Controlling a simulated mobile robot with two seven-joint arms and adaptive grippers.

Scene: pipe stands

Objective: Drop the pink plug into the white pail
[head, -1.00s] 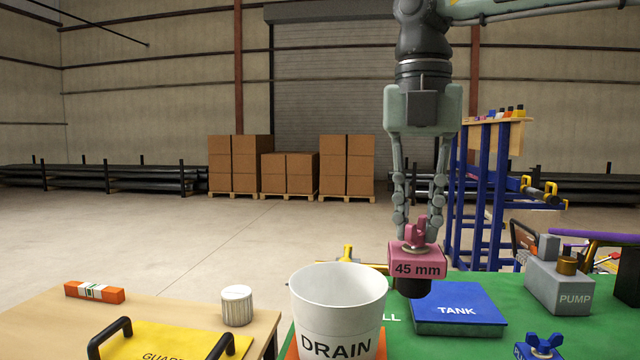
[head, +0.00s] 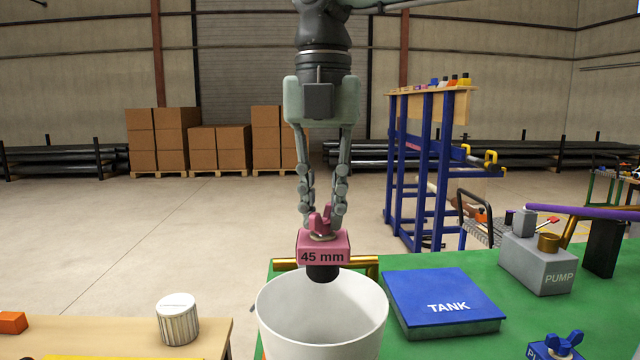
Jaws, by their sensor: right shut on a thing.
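The plug's black end overlaps the pail's far rim in the picture and appears above the back part of the opening. The exact height gap cannot be told. My left gripper is not in view.
A blue TANK block (head: 442,300) and grey PUMP box (head: 540,265) sit on the green bench top right of the pail. A brass-coloured bar (head: 362,265) lies behind the pail. A striped white cylinder (head: 178,322) stands on the wooden table at left.

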